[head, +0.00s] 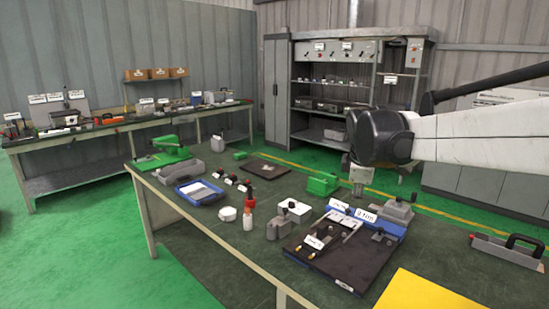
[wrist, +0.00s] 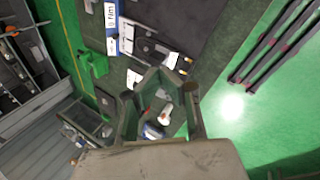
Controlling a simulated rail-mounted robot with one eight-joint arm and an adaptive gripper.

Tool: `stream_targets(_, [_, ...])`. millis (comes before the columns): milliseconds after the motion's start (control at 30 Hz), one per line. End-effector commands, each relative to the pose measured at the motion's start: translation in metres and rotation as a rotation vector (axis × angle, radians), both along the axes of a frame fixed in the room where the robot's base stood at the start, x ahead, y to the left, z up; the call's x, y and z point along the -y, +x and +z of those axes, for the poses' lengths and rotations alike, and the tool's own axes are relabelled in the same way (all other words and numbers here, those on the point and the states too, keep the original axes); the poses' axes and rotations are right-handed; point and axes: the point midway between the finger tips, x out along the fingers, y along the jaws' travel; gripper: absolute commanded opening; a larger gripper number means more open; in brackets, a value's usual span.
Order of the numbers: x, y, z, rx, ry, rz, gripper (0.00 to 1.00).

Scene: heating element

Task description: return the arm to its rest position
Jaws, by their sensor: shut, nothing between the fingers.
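My white arm (head: 480,137) reaches in from the right edge of the head view, with a dark wrist joint (head: 380,138) above the workbench (head: 205,250). My gripper (head: 358,188) hangs below that joint, small in this view, above the far side of the bench behind the blue fixture. In the wrist view my gripper (wrist: 160,75) shows its linkages around a central gap, with bench items seen through it. It is shut and holds nothing. It appears apart from the things below.
A dark mat (head: 345,265) with a blue fixture (head: 385,226) lies at the bench's right. A green block (head: 322,184), white-topped box (head: 292,212), red-tipped bottle (head: 249,215) and blue tray (head: 199,193) stand nearby. A grey open toolbox (head: 505,250) is at the right.

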Motion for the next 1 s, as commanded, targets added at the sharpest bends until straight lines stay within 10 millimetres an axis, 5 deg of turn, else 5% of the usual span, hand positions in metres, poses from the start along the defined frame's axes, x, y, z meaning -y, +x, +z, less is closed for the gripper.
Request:
stream_targets(467, [-0.008,-0.154,-0.003,0.125,0.325,-0.46,0.0])
stream_targets(800, [-0.016,-0.253,-0.041,0.189,0.572,-0.786,0.0])
stream_targets(1000, [-0.02,-0.296,-0.069,0.212,0.699,-0.947,0.0])
